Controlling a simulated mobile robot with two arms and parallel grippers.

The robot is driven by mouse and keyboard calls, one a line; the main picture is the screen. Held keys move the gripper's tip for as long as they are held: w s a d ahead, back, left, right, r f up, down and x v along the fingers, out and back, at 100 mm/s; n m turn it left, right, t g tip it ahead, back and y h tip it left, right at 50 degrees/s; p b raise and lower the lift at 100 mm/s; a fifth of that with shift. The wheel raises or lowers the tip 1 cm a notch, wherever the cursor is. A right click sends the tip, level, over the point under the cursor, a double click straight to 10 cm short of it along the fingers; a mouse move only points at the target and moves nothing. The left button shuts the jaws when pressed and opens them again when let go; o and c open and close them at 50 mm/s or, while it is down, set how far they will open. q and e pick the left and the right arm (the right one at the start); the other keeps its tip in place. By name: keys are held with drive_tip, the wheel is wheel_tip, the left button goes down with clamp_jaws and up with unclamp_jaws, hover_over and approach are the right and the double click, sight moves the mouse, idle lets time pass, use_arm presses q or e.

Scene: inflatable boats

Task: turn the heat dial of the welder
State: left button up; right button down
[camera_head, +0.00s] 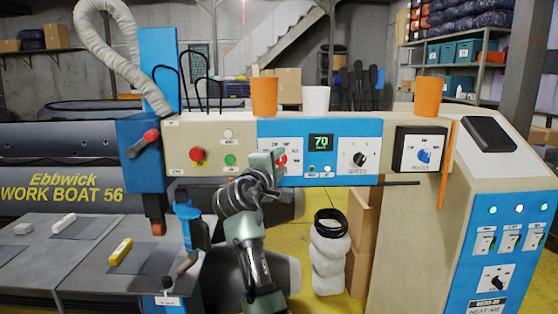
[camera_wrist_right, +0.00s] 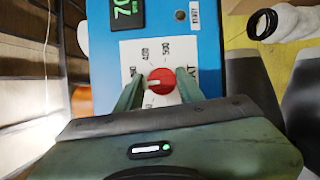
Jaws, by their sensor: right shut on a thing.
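The welder's heat dial is a red knob (camera_wrist_right: 161,76) on a white plate (camera_wrist_right: 132,52) with printed numbers, among them 400 and 500. A pale pointer mark shows on the knob's left side in the wrist view. My right gripper (camera_wrist_right: 159,88) is shut on the knob, one finger on each side. In the head view, my right gripper (camera_head: 270,160) reaches up to the blue panel (camera_head: 305,178), and the red knob (camera_head: 282,161) is partly hidden behind it. My left gripper is not in view.
A green display (camera_head: 321,142) reads 70, beside a black speed dial (camera_head: 359,159). A blue pressure dial (camera_head: 424,156) is farther right. A red button (camera_head: 197,154) and a red-knobbed lever (camera_head: 150,136) are at left. Orange cups (camera_head: 264,96) and a white cup (camera_head: 316,99) stand on top.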

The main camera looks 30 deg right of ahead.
drive_tip(key=m+y+p, duration=0.1)
drive_tip(key=m+p, duration=0.1)
drive_tip(key=m, duration=0.1)
drive_tip(key=shift+r+g, duration=0.2)
drive_tip(key=shift+g, duration=0.1)
drive_tip(key=m+y+p, duration=0.1)
drive_tip(key=m+p, duration=0.1)
drive_tip(key=m, duration=0.1)
drive_tip(key=shift+y, duration=0.3)
drive_tip(key=m+y+p, duration=0.1)
drive_tip(key=m, duration=0.1)
drive_tip(key=shift+s+d+m+y+p, duration=0.1)
drive_tip(key=shift+m+y+p, duration=0.2)
drive_tip(key=shift+m+p, duration=0.1)
drive_tip(key=shift+m+y+p, duration=0.4)
drive_tip(key=shift+m+p, duration=0.1)
drive_tip(key=shift+m, duration=0.2)
drive_tip(key=shift+d+f, duration=0.1)
drive_tip(key=c, duration=0.9)
unclamp_jaws()
